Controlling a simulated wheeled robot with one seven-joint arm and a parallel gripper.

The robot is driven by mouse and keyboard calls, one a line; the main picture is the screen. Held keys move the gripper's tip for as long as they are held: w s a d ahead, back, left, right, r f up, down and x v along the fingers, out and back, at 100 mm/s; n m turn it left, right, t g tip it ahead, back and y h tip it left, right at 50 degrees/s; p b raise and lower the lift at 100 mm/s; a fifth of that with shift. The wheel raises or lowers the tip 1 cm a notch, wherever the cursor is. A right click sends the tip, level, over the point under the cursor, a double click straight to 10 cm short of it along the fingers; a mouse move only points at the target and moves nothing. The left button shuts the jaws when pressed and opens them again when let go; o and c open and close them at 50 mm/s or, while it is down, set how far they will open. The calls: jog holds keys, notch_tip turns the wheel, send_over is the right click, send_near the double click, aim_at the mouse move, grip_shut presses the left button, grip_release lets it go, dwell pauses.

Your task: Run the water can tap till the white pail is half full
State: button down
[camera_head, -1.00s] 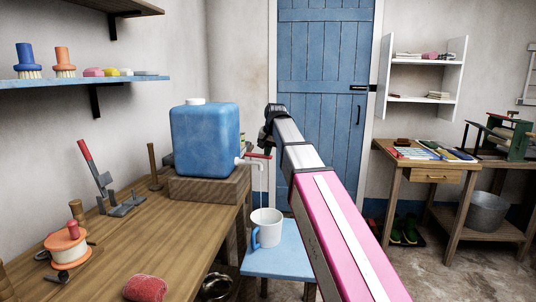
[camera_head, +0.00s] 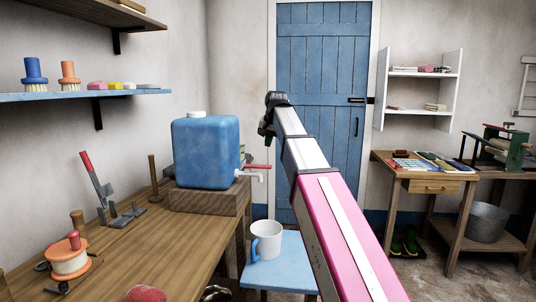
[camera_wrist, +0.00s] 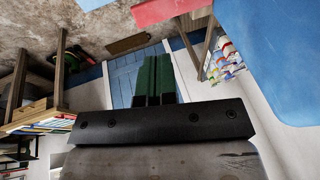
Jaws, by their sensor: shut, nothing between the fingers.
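The blue water can (camera_head: 205,152) stands on a wooden block on the bench. Its white tap (camera_head: 250,176) has a red lever (camera_head: 260,167) lying about level, and no stream shows below the spout. The white pail (camera_head: 268,243), with a blue handle, stands upright beneath the tap; its water level is not clear. My gripper (camera_head: 267,128) is above and beyond the lever, its fingertips hard to see there. In the wrist view, my gripper's green fingers (camera_wrist: 153,80) are together and empty, apart from the red lever (camera_wrist: 165,10) at the top and the can (camera_wrist: 280,60) at right.
The pail stands on a small blue stool (camera_head: 284,268) beside the wooden bench (camera_head: 150,245). A clamp-like tool with a red handle (camera_head: 95,175) and a spool (camera_head: 70,258) are on the bench. A blue door (camera_head: 322,80) is behind; a table (camera_head: 440,172) stands at right.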

jog(key=shift+a+v, duration=0.15)
jog(key=shift+v, duration=1)
jog(key=shift+a+v, duration=0.2)
jog(key=shift+v, duration=0.9)
